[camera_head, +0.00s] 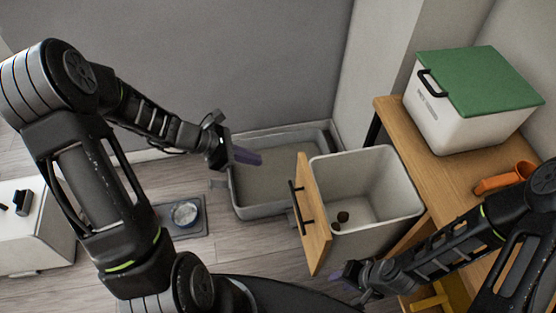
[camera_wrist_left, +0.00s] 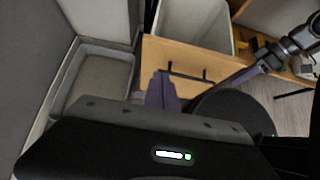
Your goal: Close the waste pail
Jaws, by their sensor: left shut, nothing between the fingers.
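The waste pail (camera_head: 375,171) is a light grey bin behind a wooden drawer front (camera_head: 311,212) with a black bar handle (camera_head: 298,207). It stands pulled out from under the wooden table, with its open top showing a few dark bits inside. In the left wrist view, the wooden front (camera_wrist_left: 187,66) and handle (camera_wrist_left: 187,76) lie just beyond my fingers. My left gripper (camera_head: 246,156) is shut and empty, above the grey tray and left of the wooden front, apart from it. My right gripper (camera_head: 350,276) is low and right of the front's lower end; its jaw state is unclear.
A grey litter tray (camera_head: 275,178) sits on the floor against the wall. A mat with a bowl (camera_head: 185,213) lies left of it. A white box with a green lid (camera_head: 470,100) and an orange object (camera_head: 505,178) rest on the wooden table (camera_head: 420,140).

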